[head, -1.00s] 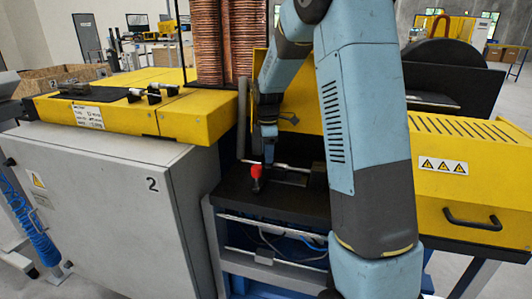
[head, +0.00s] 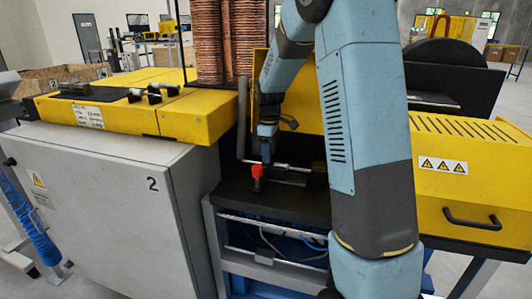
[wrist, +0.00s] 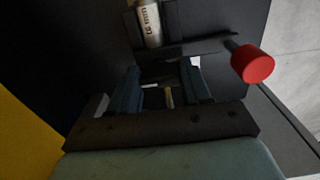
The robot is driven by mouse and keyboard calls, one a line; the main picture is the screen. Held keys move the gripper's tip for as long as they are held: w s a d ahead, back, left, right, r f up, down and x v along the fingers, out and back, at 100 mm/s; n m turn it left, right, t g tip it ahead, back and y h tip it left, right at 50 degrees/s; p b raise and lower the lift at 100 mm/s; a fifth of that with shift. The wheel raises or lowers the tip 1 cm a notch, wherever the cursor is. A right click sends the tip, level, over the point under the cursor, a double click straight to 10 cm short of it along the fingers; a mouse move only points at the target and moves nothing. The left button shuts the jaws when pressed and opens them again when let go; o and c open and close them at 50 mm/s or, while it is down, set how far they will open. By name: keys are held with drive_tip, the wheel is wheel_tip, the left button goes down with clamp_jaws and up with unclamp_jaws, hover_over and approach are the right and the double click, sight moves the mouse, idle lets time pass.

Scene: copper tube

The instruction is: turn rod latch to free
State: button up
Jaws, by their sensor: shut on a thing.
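The rod latch shows as a red knob (head: 257,171) at the front of the black bench top; in the wrist view the red knob (wrist: 252,63) sits at the right, on the end of a thin dark lever running left. My gripper (wrist: 160,74) points down over the bench, and in the head view it (head: 267,153) is just behind and above the knob. Its two blue-grey fingers are closed on a slim part of the latch between them, largely hidden; the knob is outside the fingers. A silver rod (wrist: 149,24) with "mm" lettering lies beyond the fingertips.
A yellow hood (head: 460,160) stands to the right and a yellow-topped grey cabinet (head: 110,190) to the left. Copper tube coils (head: 207,40) rise behind. The black bench top (head: 270,200) is clear in front of the knob.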

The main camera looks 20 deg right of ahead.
drive_tip(key=shift+d, duration=0.15)
drive_tip(key=o, duration=1.1)
drive_tip(key=shift+w+f, duration=0.1)
drive_tip(key=shift+f, duration=0.05)
drive_tip(key=shift+c, duration=0.2)
wheel_tip(320, 180, up, 7)
drive_tip(key=shift+f, duration=0.1)
drive_tip(key=shift+r, duration=0.35)
